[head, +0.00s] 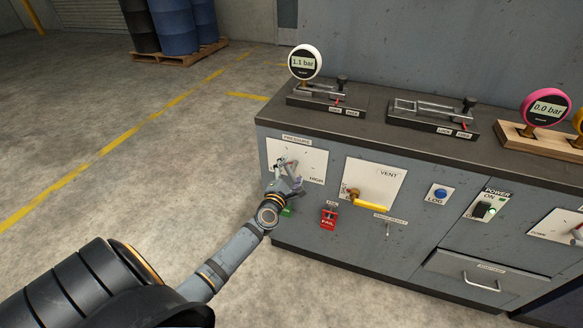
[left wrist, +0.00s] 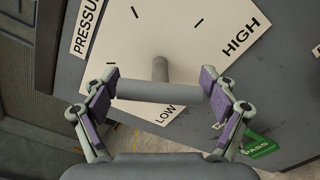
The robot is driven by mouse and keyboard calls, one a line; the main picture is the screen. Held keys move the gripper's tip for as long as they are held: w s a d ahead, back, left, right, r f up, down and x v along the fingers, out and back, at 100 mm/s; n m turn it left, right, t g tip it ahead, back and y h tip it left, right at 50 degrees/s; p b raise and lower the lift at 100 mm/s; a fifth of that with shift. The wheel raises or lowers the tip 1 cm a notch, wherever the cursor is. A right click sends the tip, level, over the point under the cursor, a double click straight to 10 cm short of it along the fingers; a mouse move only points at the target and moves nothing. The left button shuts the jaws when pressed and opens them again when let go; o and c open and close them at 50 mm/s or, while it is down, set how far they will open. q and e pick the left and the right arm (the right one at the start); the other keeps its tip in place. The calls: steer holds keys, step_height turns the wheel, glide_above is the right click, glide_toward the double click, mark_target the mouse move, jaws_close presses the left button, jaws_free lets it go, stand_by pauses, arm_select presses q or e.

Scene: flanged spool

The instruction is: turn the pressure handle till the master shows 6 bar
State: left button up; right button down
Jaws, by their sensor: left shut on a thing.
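The pressure handle (head: 283,163) is a grey T-bar on a white plate (head: 313,164) on the bench front, marked PRESSURE and HIGH. The left wrist view shows its stem and crossbar (left wrist: 160,90), and LOW on the plate. My left gripper (head: 288,173) is shut on the crossbar, one purple-padded finger at each end. A white-rimmed round gauge (head: 305,62) on the bench top reads 1.1 bar; I take it for the master. A pink-rimmed gauge (head: 546,108) on a wooden stand reads 0.0 bar. My right gripper is not in view.
Right of the handle are the yellow VENT lever (head: 371,203), red FAIL tag (head: 329,217), blue LOG button (head: 440,194) and green-lit power switch (head: 484,210). A green PASS tag (left wrist: 258,146) is close below my gripper. Blue drums (head: 174,27) stand far behind.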

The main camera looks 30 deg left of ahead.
arm_select(q)
steer(key=m+p, duration=0.2)
steer(key=m, duration=0.2)
steer(key=shift+r+m, duration=0.1)
steer(key=shift+m, duration=0.2)
steer(key=m+p, duration=0.1)
steer(key=m, duration=0.2)
steer(key=shift+m+p, duration=0.3)
steer(key=shift+p, duration=0.1)
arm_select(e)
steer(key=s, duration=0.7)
arm_select(q)
steer(key=m+p, duration=0.1)
steer(key=m, duration=0.2)
steer(key=shift+m+p, duration=0.3)
steer(key=shift+p, duration=0.1)
steer(key=m+p, duration=0.2)
steer(key=m, duration=0.1)
steer(key=shift+m, duration=0.3)
steer(key=m+p, duration=0.3)
steer(key=m, duration=0.3)
steer(key=m+p, duration=0.1)
steer(key=m, duration=0.3)
steer(key=shift+f+m+p, duration=0.2)
steer(key=shift+m+p, duration=0.55)
steer(key=shift+m, duration=1.15)
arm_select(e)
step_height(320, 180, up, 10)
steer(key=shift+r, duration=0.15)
